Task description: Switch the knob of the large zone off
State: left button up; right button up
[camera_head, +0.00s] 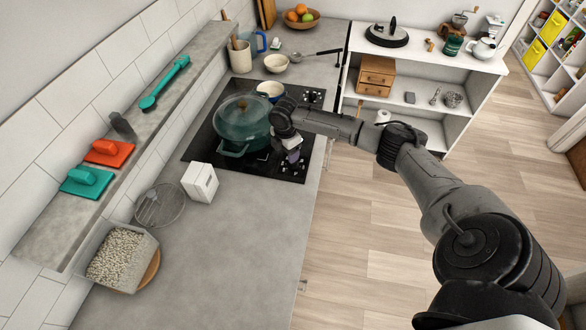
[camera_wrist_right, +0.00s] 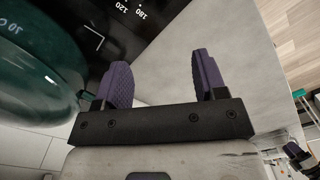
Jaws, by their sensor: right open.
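The black cooktop (camera_head: 205,146) is set in the grey counter. A teal lidded pot (camera_head: 241,122) stands on it, and the pot's side also shows at the left of the wrist view (camera_wrist_right: 35,65). Small dark knobs with white markings sit near the cooktop's front right corner (camera_head: 287,187); which one serves the large zone I cannot tell. My right gripper (camera_head: 293,157) is over the cooktop, right of the pot, pointing down. In the wrist view its purple fingers (camera_wrist_right: 158,72) are apart with nothing between them. Dial numbers 120 and 180 show beyond them. My left gripper is not in view.
A white box (camera_head: 199,182) stands near the cooktop's front left corner. A wall shelf (camera_head: 150,120) runs along the left. The counter's front part (camera_head: 230,265) is clear.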

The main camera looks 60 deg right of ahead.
jog(key=d+r, duration=0.1)
jog(key=d, duration=0.4)
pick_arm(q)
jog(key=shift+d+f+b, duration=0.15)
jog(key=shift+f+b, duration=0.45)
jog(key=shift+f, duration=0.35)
pick_arm(e)
jog(key=f, duration=1.1)
jog(key=shift+w, duration=0.35)
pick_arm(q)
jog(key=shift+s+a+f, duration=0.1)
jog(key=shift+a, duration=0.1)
pick_arm(e)
jog(key=shift+f, duration=0.8)
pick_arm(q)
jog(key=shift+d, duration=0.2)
pick_arm(e)
jog(key=c, duration=0.9)
